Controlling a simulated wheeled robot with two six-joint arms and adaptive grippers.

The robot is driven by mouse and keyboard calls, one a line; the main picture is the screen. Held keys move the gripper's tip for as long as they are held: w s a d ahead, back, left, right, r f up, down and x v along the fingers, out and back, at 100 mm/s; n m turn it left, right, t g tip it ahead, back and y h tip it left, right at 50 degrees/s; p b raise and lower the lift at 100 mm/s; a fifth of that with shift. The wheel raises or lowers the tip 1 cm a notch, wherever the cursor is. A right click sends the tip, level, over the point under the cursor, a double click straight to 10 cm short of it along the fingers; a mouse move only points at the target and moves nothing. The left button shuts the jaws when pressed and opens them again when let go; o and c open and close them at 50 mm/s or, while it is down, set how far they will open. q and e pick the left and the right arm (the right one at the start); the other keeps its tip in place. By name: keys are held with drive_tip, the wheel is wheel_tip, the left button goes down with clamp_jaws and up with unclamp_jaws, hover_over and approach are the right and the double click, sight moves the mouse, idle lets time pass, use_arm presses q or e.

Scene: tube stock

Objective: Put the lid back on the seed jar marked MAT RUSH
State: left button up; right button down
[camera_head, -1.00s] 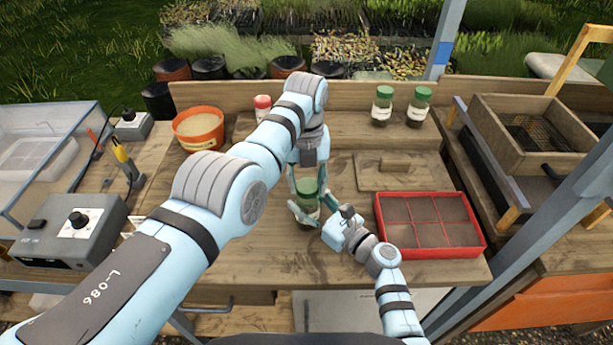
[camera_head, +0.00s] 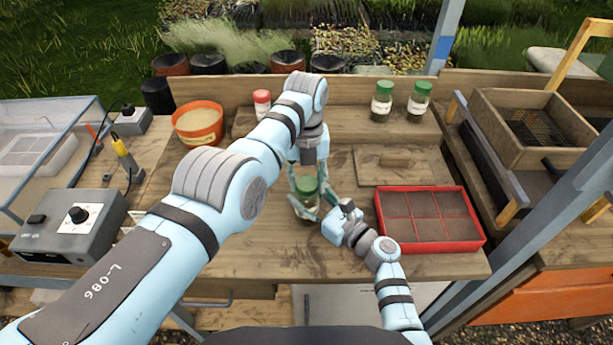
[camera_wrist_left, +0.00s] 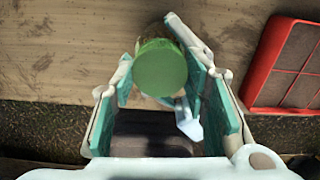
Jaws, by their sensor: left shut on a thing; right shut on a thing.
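A clear jar (camera_head: 305,205) with a green lid (camera_head: 306,185) stands upright on the bench in the middle of the head view. The lid sits at the top of the jar; I cannot tell whether it is fully seated. My left gripper (camera_head: 305,179) reaches down from above and is shut on the lid. In the left wrist view the round lid (camera_wrist_left: 160,68) lies between its teal finger pads. My right gripper (camera_head: 311,211) comes from the lower right and is shut on the jar body. The fingers hide much of the jar, and I cannot read its label.
Two green-lidded jars (camera_head: 382,102) (camera_head: 419,102) and a red-capped jar (camera_head: 262,104) stand at the back. A red sectioned tray (camera_head: 430,248) is close on the right, below a wooden board (camera_head: 365,167). An orange pot (camera_head: 198,125) stands back left.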

use_arm(q)
drive_tip(key=shift+f, duration=0.1)
drive_tip(key=m, duration=0.3)
drive_tip(key=o, duration=0.7)
drive_tip(key=shift+c, duration=0.2)
drive_tip(key=shift+r, duration=2.25)
